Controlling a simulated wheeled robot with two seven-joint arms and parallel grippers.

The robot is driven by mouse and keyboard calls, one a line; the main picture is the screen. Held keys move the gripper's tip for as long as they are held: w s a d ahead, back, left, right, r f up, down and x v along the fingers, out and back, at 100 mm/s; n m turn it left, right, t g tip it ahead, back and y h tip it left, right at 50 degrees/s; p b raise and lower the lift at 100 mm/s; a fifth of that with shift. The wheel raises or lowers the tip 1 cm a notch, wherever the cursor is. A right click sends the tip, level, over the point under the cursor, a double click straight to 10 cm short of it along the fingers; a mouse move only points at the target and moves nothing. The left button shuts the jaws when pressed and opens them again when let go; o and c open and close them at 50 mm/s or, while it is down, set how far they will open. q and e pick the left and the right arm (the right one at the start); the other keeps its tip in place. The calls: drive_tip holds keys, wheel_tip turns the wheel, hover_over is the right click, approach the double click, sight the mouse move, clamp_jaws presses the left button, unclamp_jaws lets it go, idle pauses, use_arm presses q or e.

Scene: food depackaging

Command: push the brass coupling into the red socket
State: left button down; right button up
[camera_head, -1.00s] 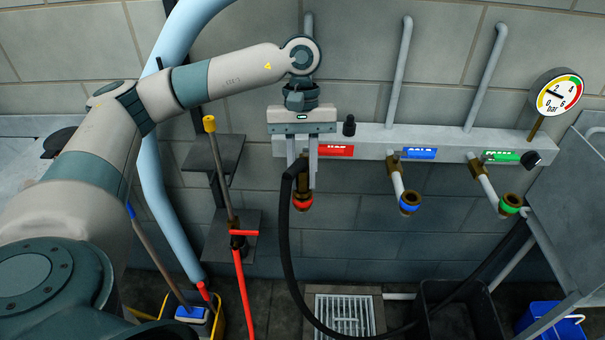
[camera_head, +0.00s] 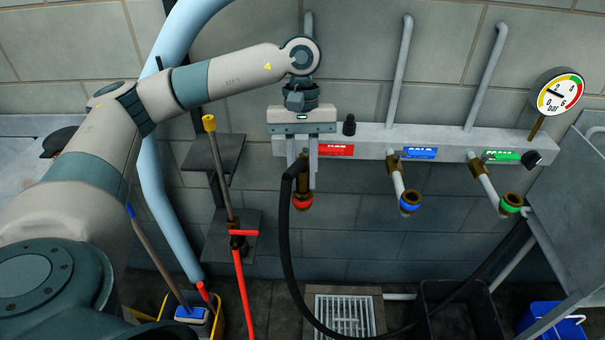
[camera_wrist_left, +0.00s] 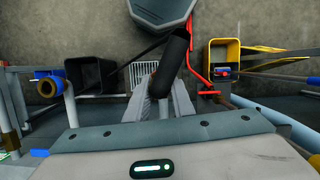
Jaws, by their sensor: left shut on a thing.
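My left gripper (camera_head: 302,172) points down at the red socket's place on the wall rail. It is shut on the brass coupling (camera_head: 303,185), which has a black hose on it. The coupling is right above the red-ringed socket (camera_head: 302,202); they look in line and close, but I cannot tell how deep the coupling sits. In the left wrist view the gripper's fingers (camera_wrist_left: 161,98) flank the black hose (camera_wrist_left: 174,60), which hides the coupling and the socket. My right gripper is not in view.
A blue-ringed socket (camera_head: 409,202) and a green-ringed socket (camera_head: 510,203) stand to the right. A pressure gauge (camera_head: 558,92) is at the far right. The hose loops down past a floor drain (camera_head: 344,314) to a black bin (camera_head: 459,310). A red-handled tool (camera_head: 240,234) stands left.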

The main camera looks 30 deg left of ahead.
use_arm(q)
drive_tip(key=c, duration=1.5)
unclamp_jaws()
drive_tip(key=shift+o, duration=0.2)
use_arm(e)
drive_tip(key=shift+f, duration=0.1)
use_arm(q)
drive_tip(key=shift+w+a+r+b, duration=0.15)
drive_tip(key=shift+r+b, duration=0.15)
drive_tip(key=shift+r, duration=0.25)
drive_tip(key=shift+b+v, duration=0.35)
drive_tip(key=shift+v, duration=0.7)
drive_tip(key=d+b+v, duration=0.1)
drive_tip(key=v, duration=0.4)
approach(303, 160)
drive_tip(key=w+r, duration=0.1)
drive_tip(key=w+a+r, duration=0.1)
drive_tip(key=shift+a+r+p, duration=0.3)
drive_tip(key=shift+r+p, duration=0.05)
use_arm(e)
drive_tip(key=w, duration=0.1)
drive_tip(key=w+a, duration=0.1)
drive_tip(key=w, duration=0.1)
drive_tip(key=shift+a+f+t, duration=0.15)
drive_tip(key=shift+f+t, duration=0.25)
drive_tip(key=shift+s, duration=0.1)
